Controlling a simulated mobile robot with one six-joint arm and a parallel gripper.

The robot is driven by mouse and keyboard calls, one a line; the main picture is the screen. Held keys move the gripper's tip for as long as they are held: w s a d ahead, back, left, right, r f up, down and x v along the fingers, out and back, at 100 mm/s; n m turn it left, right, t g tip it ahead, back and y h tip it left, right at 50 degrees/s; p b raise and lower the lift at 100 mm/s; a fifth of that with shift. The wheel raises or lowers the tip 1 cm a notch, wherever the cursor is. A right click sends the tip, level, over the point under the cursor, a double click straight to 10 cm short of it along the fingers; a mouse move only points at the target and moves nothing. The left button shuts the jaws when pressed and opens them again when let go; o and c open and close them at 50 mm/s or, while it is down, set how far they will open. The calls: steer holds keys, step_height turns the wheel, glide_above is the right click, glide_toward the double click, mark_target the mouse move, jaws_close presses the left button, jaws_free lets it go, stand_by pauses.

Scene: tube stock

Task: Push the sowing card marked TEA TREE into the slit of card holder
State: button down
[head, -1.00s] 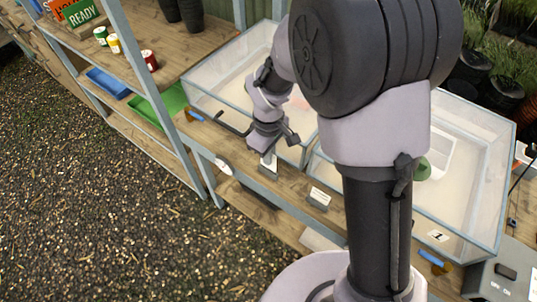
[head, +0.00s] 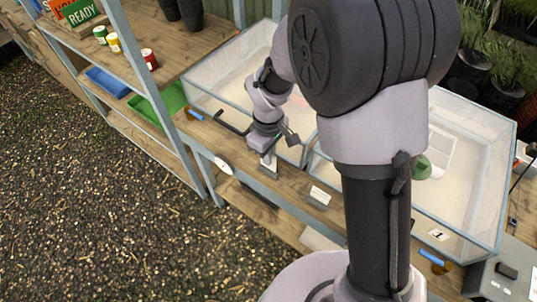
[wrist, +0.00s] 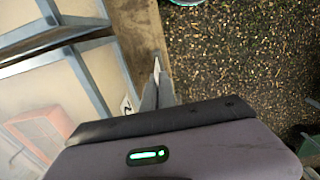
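My gripper (head: 268,143) is low over the front ledge, in front of the left glass-walled tank. Directly below it stands a small grey card holder (head: 269,171), with a pale sliver of card (head: 267,160) between holder and gripper. In the wrist view a thin white card edge (wrist: 156,64) shows at a narrow grey form, probably the holder, beyond the dark gripper body. The card's lettering cannot be read, and how deep it sits in the slit is hidden. My fingertips are not clear enough to show whether they are closed.
A second holder with a white card (head: 319,196) stands on the wooden ledge (head: 290,186) to the right. Glass-walled tanks (head: 233,60) line the back. A shelf post (head: 160,100) rises on the left.

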steer(key=shift+f, duration=0.1)
stand_by(0.3)
steer(key=shift+f+b, duration=0.3)
steer(key=shift+f, duration=0.05)
stand_by(0.4)
steer(key=shift+f+b, duration=0.3)
steer(key=shift+f, duration=0.1)
steer(key=shift+f+b, duration=0.4)
steer(key=shift+f, duration=0.2)
steer(key=c, duration=1.6)
jaws_free()
steer(key=o, duration=1)
